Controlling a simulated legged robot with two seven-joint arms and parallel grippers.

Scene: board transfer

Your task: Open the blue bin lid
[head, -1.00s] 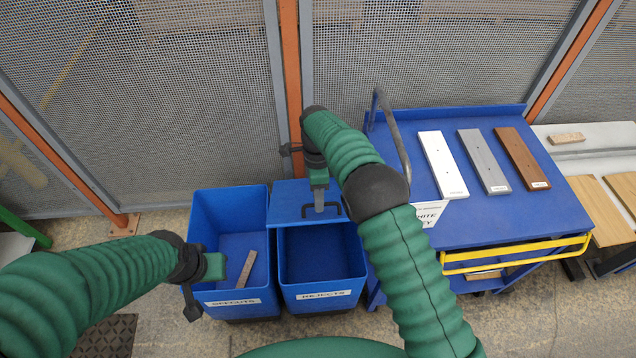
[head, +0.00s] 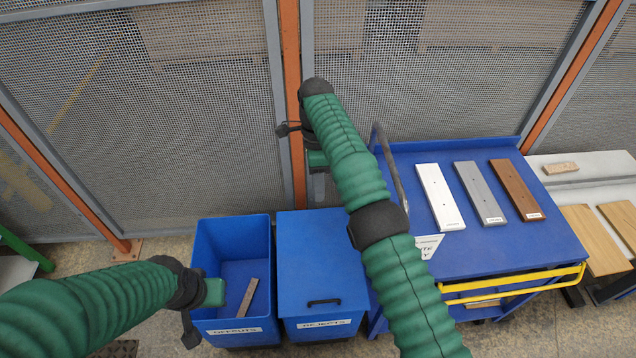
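The blue REJECTS bin (head: 323,329) stands on the floor at the lower middle of the head view. Its flat blue lid (head: 322,262) lies down over the whole opening, with a dark handle (head: 324,302) near the front edge, so the inside is hidden. My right gripper (head: 317,187) is at the back of the lid, near the mesh fence and well apart from the handle. It is partly hidden by my arm, and its finger gap does not show. My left gripper (head: 214,293) is at the left side of the OFFCUTS bin; its fingers are not clear.
The open blue OFFCUTS bin (head: 232,233) stands left of the REJECTS bin and holds a wooden offcut (head: 248,298). A blue cart (head: 400,165) to the right carries white (head: 439,195), grey (head: 479,193) and brown (head: 517,190) boards. A mesh fence (head: 200,110) closes the back.

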